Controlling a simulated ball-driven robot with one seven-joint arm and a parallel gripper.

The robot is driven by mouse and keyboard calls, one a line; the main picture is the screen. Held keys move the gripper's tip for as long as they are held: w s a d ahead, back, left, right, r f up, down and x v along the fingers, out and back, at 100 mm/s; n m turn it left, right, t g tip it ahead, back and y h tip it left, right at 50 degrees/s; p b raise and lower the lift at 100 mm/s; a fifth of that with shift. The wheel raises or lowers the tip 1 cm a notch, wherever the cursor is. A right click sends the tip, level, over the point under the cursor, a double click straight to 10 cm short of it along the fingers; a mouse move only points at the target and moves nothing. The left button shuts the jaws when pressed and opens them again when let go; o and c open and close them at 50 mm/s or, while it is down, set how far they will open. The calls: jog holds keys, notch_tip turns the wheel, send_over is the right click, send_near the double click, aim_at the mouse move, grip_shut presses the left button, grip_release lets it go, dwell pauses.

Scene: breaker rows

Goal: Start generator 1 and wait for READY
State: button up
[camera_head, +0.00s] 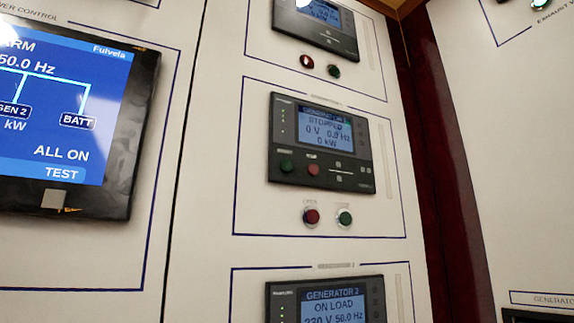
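A generator controller (322,187) sits in the middle of the wall panel. Its screen (325,132) reads STOPPED, 0 V, 0.0 Hz and 0 kW; the generator number in its header is too blurred to read. A green button (286,167) and a red button (313,170) are on its lower face. Below the controller are a separate round red button or lamp (311,216) and a green one (344,218); their labels are too small to read. READY does not show on this screen. My gripper is not in view.
Below, a cut-off controller (277,290) reads GENERATOR 2, ON LOAD, 50.0 Hz. Another controller (343,48) is cut off above. At left, a large blue display (60,140) reads 50.0 Hz, ALL ON and TEST. A dark red post (440,170) stands right of the panel.

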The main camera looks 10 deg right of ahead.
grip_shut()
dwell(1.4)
